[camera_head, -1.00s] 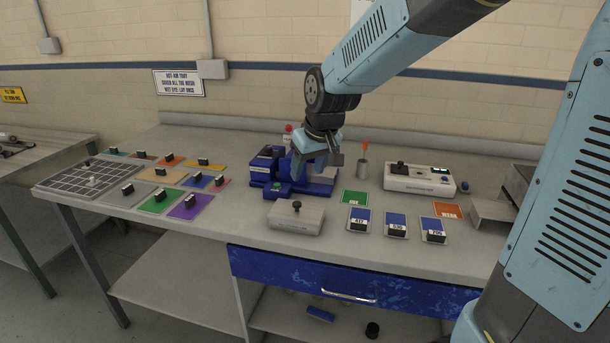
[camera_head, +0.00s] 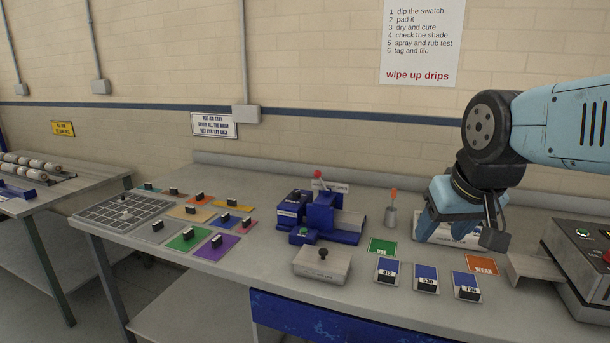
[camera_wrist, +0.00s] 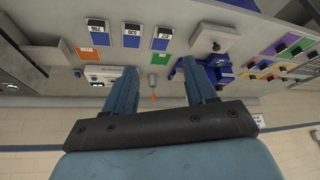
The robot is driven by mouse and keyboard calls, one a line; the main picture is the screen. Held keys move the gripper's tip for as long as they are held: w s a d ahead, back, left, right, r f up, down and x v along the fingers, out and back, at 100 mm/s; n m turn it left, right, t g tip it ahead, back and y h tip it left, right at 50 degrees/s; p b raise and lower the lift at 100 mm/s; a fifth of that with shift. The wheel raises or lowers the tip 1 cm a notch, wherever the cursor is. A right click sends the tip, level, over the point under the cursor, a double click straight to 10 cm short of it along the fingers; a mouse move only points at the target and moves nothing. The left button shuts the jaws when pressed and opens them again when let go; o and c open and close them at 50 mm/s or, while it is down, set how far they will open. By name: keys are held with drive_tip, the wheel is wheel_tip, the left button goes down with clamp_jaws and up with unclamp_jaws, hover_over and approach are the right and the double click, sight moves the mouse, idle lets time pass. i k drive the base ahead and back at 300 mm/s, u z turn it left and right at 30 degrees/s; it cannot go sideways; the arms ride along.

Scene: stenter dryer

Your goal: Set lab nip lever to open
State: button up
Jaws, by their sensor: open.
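The lab nip appears to be the blue machine (camera_head: 335,218) on the bench, left of my gripper. Its lever, with a red ball knob (camera_head: 318,174), stands up and leans slightly at the top of the machine. My gripper (camera_head: 462,238) is open and empty, well to the right of the machine, in front of a white instrument (camera_head: 455,224) that it partly hides. In the wrist view my two fingers (camera_wrist: 158,68) are spread apart with nothing between them, and the blue machine (camera_wrist: 222,72) shows beside the right finger. The lever is not clear there.
A metal cup with an orange-tipped tool (camera_head: 391,212) stands between the machine and my gripper. A grey block with a black knob (camera_head: 322,264) sits in front of the machine. Coloured swatches (camera_head: 188,239) lie left. A grey control box (camera_head: 585,262) stands right.

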sight(318, 173)
drive_tip(key=k, duration=1.15)
drive_tip(key=u, duration=1)
drive_tip(key=i, duration=1.8)
drive_tip(key=z, duration=0.05)
